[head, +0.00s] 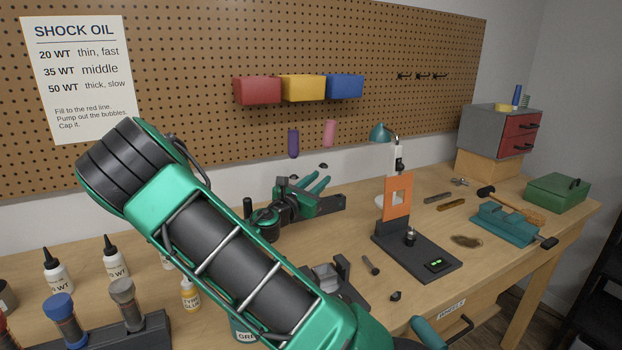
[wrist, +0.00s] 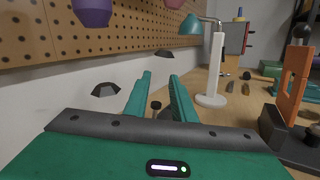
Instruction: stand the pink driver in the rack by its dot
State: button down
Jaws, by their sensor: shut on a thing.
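A pink driver handle (head: 330,133) hangs upright in front of the pegboard beside a purple one (head: 293,143). In the wrist view, the pink handle (wrist: 172,3) and purple handle (wrist: 92,10) are cut by the top edge. Dark faceted pieces (wrist: 105,90) show below them. My gripper (head: 321,181) is below the pink handle and apart from it. In the wrist view, its green fingers (wrist: 160,75) have a small dark knobbed piece (wrist: 155,105) between them; I cannot identify it. I cannot make out a dotted rack; my arm hides much of the bench.
A dark stand (head: 150,335) with capped cylinders is at front left, near several bottles. An orange plate (head: 397,197) on a black base and a teal lamp (head: 381,132) stand right of my gripper. Red, yellow and blue bins (head: 303,88) hang above. Small parts lie on the bench.

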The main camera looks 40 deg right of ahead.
jog(key=c, duration=1.4)
grip_release()
jog(key=shift+w+r, duration=0.1)
jog(key=shift+r, duration=0.75)
jog(key=s+a+r, duration=0.1)
jog(key=a+r, duration=0.8)
jog(key=a, duration=0.2)
jog(key=shift+a+r, duration=0.25)
jog(key=shift+a, duration=0.05)
